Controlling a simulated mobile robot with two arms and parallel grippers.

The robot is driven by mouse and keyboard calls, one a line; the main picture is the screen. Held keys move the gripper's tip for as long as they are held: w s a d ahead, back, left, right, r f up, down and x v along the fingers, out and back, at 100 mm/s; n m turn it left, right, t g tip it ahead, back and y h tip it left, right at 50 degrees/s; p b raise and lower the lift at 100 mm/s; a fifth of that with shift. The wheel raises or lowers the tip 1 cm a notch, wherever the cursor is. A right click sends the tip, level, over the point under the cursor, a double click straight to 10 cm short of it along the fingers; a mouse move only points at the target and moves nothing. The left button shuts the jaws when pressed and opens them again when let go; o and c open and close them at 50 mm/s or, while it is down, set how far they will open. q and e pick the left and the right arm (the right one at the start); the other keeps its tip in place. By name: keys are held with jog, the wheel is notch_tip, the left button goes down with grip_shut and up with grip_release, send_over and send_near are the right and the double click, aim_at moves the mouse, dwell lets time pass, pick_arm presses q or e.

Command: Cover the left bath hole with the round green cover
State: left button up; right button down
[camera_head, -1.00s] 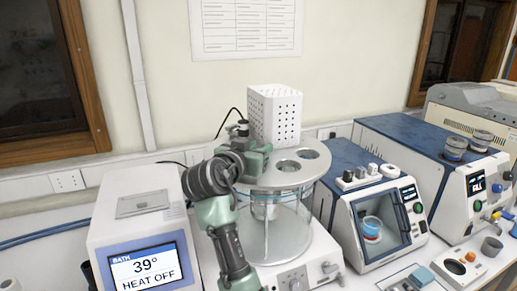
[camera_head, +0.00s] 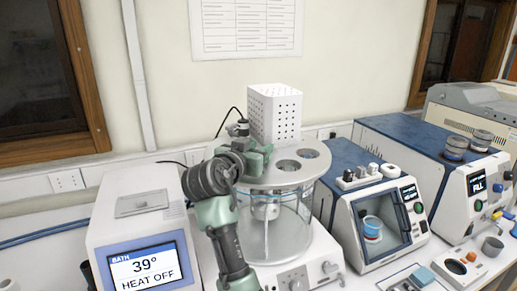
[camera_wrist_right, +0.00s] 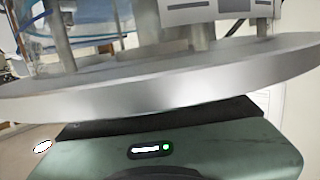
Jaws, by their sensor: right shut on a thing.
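The bath is a clear glass cylinder (camera_head: 288,222) with a round grey top plate (camera_head: 318,163). Two open round holes show in the plate, one at the middle front (camera_head: 287,165) and one at the back right (camera_head: 307,153). My right gripper (camera_head: 257,161) is over the left part of the plate, low and close to it, and hides the left hole. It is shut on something. The round green cover cannot be told apart from the green gripper. The right wrist view shows the plate's grey edge (camera_wrist_right: 160,98) close to the gripper body, with no cover visible. My left gripper is out of view.
A white perforated box (camera_head: 275,115) rises behind the plate. The bath display unit (camera_head: 145,235) stands at left, reading 39° and HEAT OFF. A blue-topped device (camera_head: 372,205) stands close at right, with another instrument (camera_head: 470,195) beyond it.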

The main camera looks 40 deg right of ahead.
jog(key=shift+f+b, duration=0.3)
jog(key=shift+f, duration=0.15)
jog(key=c, duration=1.3)
grip_release()
jog(key=shift+r, duration=0.1)
jog(key=shift+o, duration=0.2)
jog(key=shift+a, duration=0.15)
